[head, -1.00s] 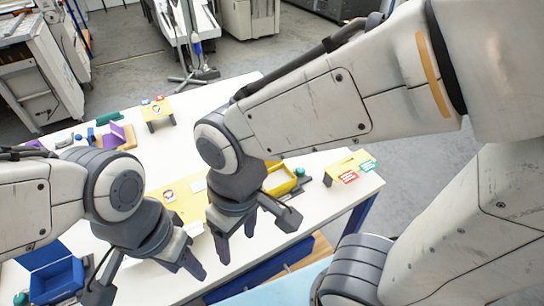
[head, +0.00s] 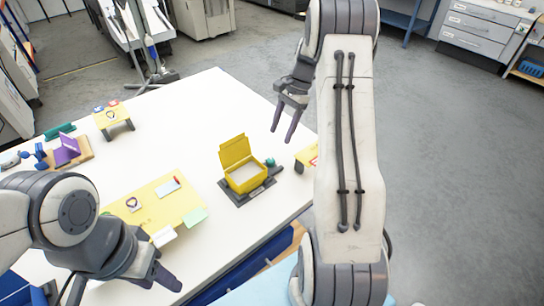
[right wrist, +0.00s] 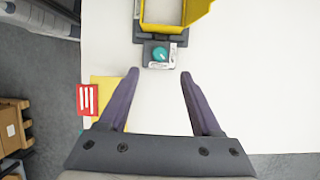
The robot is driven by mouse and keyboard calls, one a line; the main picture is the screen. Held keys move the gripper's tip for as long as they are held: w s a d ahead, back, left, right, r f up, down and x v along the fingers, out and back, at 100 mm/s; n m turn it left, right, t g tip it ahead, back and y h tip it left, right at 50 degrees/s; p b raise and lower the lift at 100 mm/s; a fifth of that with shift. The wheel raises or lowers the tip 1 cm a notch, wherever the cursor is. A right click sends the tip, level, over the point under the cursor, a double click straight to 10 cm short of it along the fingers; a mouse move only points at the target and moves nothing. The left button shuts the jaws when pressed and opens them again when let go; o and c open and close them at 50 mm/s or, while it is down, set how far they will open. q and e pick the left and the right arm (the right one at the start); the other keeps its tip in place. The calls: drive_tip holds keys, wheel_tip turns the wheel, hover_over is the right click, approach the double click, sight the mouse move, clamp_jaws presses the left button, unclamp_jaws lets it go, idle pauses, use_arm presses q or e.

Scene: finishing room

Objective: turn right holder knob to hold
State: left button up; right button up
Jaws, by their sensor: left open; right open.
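A yellow box (head: 245,178) with its lid raised sits in a dark holder (head: 237,201) on the white table. The holder's round teal knob (head: 270,162) is on the right side of the box. In the right wrist view the knob (right wrist: 160,54) sits on a dark block with small white labels, just beyond my fingertips. My right gripper (head: 284,133) is open and empty, above the table's right part and apart from the knob. It also shows in the right wrist view (right wrist: 159,74). My left gripper (head: 158,281) is low at the left, over the table's front; its fingers are partly hidden.
A yellow mat (head: 165,205) with cards lies left of the holder. A small yellow stand (head: 113,117) and a purple item on a wooden base (head: 68,150) are farther left. Another yellow stand (head: 305,158) is partly behind my right arm. The table's back middle is clear.

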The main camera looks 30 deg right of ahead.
sight(271, 160)
drive_tip(key=p+x, duration=0.1)
drive_tip(key=x, duration=0.8)
drive_tip(key=shift+a+f+p, duration=0.15)
drive_tip(key=shift+f+p, duration=0.15)
drive_tip(key=shift+p, duration=0.1)
clamp_jaws()
